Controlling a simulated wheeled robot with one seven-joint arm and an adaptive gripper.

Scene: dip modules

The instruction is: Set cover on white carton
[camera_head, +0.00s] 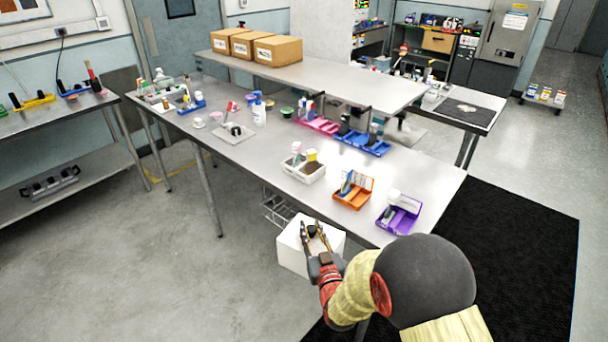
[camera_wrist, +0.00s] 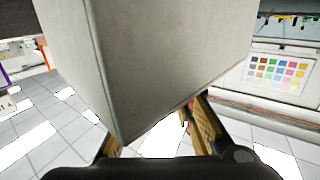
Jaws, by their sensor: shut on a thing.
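My gripper (camera_head: 313,230) is shut on a white box-shaped piece (camera_head: 292,252), which looks like the cover. It is held beside the near edge of the long table, at the lower middle of the head view. In the wrist view the white piece (camera_wrist: 150,60) fills the upper middle, with a finger showing at each side of its lower corner. The exact finger contact is hidden. A white open-topped carton (camera_head: 306,178) stands on the table, up from my gripper, with small bottles and a dark item in it. The held piece is apart from this carton.
An orange tray (camera_head: 352,200) and a purple tray (camera_head: 400,218) stand right of the carton. Pink and blue trays (camera_head: 363,146) lie behind it. A raised shelf (camera_head: 330,80) runs along the table's back. The tabletop left of the carton has bare room.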

